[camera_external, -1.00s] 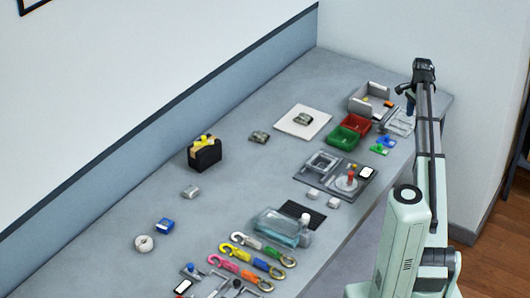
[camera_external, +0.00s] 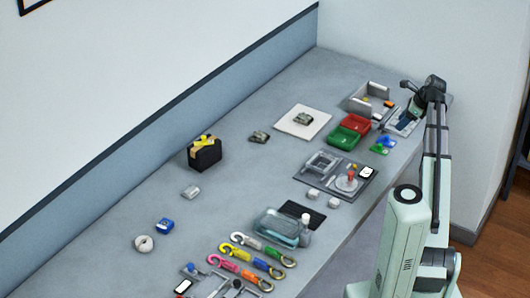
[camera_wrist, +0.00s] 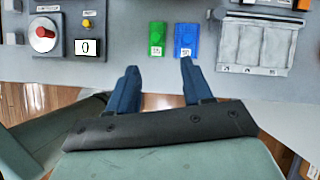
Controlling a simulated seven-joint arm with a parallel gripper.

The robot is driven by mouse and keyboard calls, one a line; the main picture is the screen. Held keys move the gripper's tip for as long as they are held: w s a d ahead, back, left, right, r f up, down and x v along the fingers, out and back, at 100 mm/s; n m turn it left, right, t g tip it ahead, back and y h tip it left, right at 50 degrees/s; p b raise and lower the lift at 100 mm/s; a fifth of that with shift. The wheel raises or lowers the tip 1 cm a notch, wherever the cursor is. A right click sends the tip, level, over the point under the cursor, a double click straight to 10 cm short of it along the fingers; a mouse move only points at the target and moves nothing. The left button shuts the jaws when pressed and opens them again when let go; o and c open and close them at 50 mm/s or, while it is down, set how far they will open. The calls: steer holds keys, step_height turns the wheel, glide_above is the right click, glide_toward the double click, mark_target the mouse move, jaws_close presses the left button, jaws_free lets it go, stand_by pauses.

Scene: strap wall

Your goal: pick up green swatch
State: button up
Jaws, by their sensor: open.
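The green swatch (camera_wrist: 157,39) lies flat on the grey bench near its front edge in the wrist view, with a small white label on it. In the external view the green swatch (camera_external: 378,149) shows as a small green patch. A blue swatch (camera_wrist: 186,40) lies just to its right in the wrist view, with a narrow gap between them. My gripper (camera_wrist: 160,68) is open and empty, its two blue fingers spread below the swatches in the picture. Its fingertips are apart from both swatches. In the external view my gripper (camera_external: 412,102) is at the far right end of the bench.
A panel with a red knob (camera_wrist: 41,38) stands left of the swatches. A grey slotted tray (camera_wrist: 257,43) stands to their right. In the external view, red (camera_external: 357,122) and green (camera_external: 342,137) bins sit behind the swatches.

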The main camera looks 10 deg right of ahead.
glide_above(381, 145)
steer(key=d, duration=0.3)
steer(key=f, duration=0.7)
steer(key=shift+s+a+f, duration=0.1)
steer(key=shift+s+f, duration=0.15)
steer(key=shift+s, duration=0.1)
steer(key=shift+s+x, duration=0.2)
steer(key=shift+x, duration=0.75)
steer(key=shift+s+x, duration=0.2)
steer(key=shift+x, duration=0.8)
steer(key=shift+w+a+f, duration=0.2)
steer(key=shift+a+f, duration=0.2)
steer(key=shift+f, duration=0.2)
steer(key=shift+c, duration=0.4)
steer(key=c, duration=0.7)
steer(key=shift+r, duration=0.1)
